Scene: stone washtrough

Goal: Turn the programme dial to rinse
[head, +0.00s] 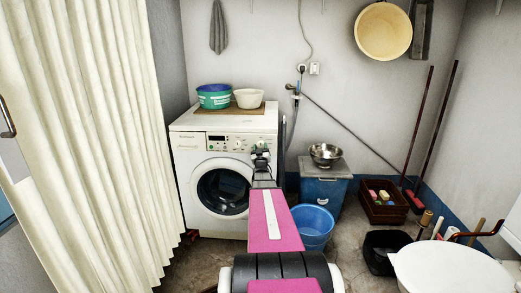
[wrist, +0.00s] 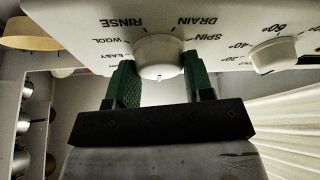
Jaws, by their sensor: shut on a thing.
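The programme dial (wrist: 158,52) is a round white knob on the washing machine's front panel (wrist: 215,25). In the wrist view it sits between the two green fingers of my gripper (wrist: 158,78), which are shut on its sides. The labels RINSE, DRAIN, SPIN, WOOL and EASY ring it. A small pale mark shows at the dial's lower edge in that view; which label the dial is set to, I cannot tell. In the head view my gripper (head: 262,152) is at the right of the white washing machine's (head: 184,165) panel and hides the dial.
A second white knob (wrist: 274,54) with temperature marks is beside the dial. A green basin (head: 214,101) and a white bowl (head: 248,98) stand on the machine. A blue bucket (head: 313,226) and a blue box (head: 325,190) are to its right. A cream curtain (head: 90,140) hangs at left.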

